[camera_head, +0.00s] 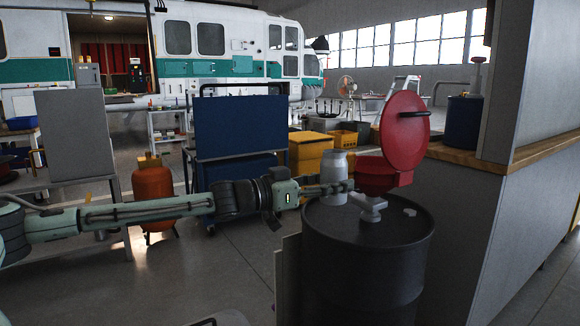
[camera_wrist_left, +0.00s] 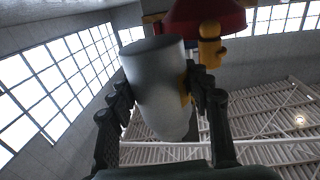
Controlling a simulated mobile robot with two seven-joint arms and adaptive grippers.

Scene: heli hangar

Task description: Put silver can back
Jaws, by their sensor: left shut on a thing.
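The silver can (camera_head: 333,163) is upright at the black drum (camera_head: 365,260), over the left part of its top. I cannot tell whether its base touches the drum. My left gripper (camera_head: 340,188) reaches in from the left and is shut on the can, covering part of it. In the left wrist view the can (camera_wrist_left: 158,85) sits between the two dark fingers of the gripper (camera_wrist_left: 162,100). My right gripper does not show.
A red funnel with a raised round lid (camera_head: 404,130) stands on the drum, close right of the can. A wooden-topped counter (camera_head: 470,160) is to the right. An orange gas bottle (camera_head: 153,190), a blue panel (camera_head: 240,130) and yellow crates (camera_head: 310,152) stand behind my arm.

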